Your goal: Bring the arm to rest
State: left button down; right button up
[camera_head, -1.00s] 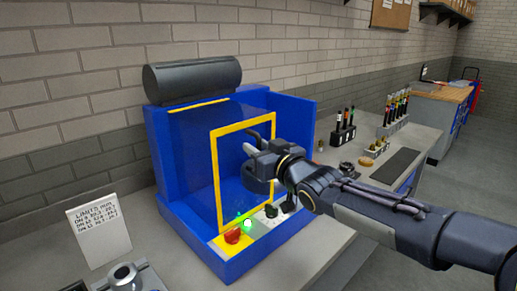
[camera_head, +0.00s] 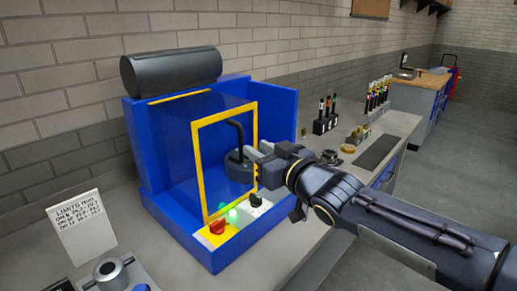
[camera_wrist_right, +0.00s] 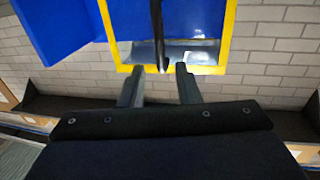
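The blue machine (camera_head: 182,235) stands on the bench with its yellow-framed clear door (camera_head: 207,215) across the front opening. A black curved handle (camera_head: 237,127) is on the door, and it also shows in the right wrist view (camera_wrist_right: 159,30). My right gripper (camera_head: 254,151) is just in front of the handle. In the right wrist view its two fingers (camera_wrist_right: 158,88) are apart, with the handle's dark bar seen between and beyond them; I see no grip on it. A dark round piece (camera_head: 239,168) sits beside the fingertips. My left gripper is not in view.
A red button (camera_head: 217,227), a green light (camera_head: 233,215) and a black knob (camera_head: 255,200) are on the machine's front ledge. A sign (camera_head: 80,226) stands at left. Tool racks (camera_head: 325,122) and a dark mat (camera_head: 377,152) lie on the bench to the right.

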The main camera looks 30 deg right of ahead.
jog(key=s+a+f+m+g, duration=0.1)
jog(key=s+a+f+g, duration=0.1)
jog(key=s+f+g, duration=0.2)
jog(key=s+a+f+m+g, duration=0.1)
jog(key=s+f+g, duration=0.3)
jog(key=s+f, duration=0.7)
jog(key=s+a+f+m+g+y, duration=0.1)
jog(key=s+a+f+g, duration=0.3)
jog(key=s+f, duration=0.3)
jog(key=shift+s+f, duration=0.4)
jog(key=shift+s, duration=0.35)
